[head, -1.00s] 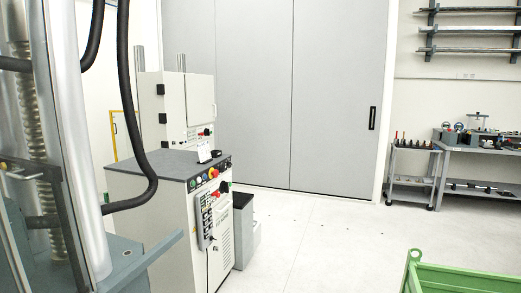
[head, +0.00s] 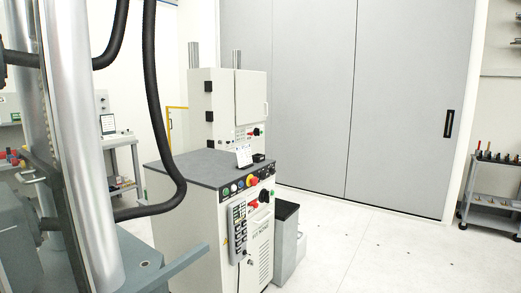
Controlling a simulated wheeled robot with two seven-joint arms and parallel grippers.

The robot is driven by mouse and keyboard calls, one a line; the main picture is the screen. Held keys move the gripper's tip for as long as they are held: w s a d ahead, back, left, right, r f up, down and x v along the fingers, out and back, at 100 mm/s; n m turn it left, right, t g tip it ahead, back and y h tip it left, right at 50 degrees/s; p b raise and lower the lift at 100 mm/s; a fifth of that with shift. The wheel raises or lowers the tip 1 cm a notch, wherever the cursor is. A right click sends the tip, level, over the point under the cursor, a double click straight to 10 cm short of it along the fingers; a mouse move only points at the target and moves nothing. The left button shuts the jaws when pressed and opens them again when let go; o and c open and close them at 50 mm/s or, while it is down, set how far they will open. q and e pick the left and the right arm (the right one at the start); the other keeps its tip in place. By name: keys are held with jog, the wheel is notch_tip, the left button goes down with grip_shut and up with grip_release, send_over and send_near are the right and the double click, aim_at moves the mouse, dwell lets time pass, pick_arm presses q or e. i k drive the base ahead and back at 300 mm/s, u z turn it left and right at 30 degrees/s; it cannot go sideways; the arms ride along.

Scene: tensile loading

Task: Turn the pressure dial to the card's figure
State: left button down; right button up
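A white control cabinet (head: 205,225) with a dark grey top stands left of the middle in the head view. Its upper front edge carries a row of coloured buttons and a red knob on yellow (head: 252,180). A black dial-like knob (head: 264,195) sits below at the right, beside a green part. A small white card (head: 244,155) stands on the cabinet top; its figure is too small to read. A grey keypad panel (head: 239,226) hangs on the front. Neither of my grippers is in view.
A large testing machine with a shiny column (head: 75,130) and black hoses (head: 158,110) fills the left foreground. A taller white cabinet (head: 226,105) stands behind. A grey bin (head: 285,230) is right of the control cabinet. The floor (head: 380,255) to the right is clear.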

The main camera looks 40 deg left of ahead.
aim_at(263, 175)
jog(key=i, duration=1.1)
jog(key=u, duration=1.55)
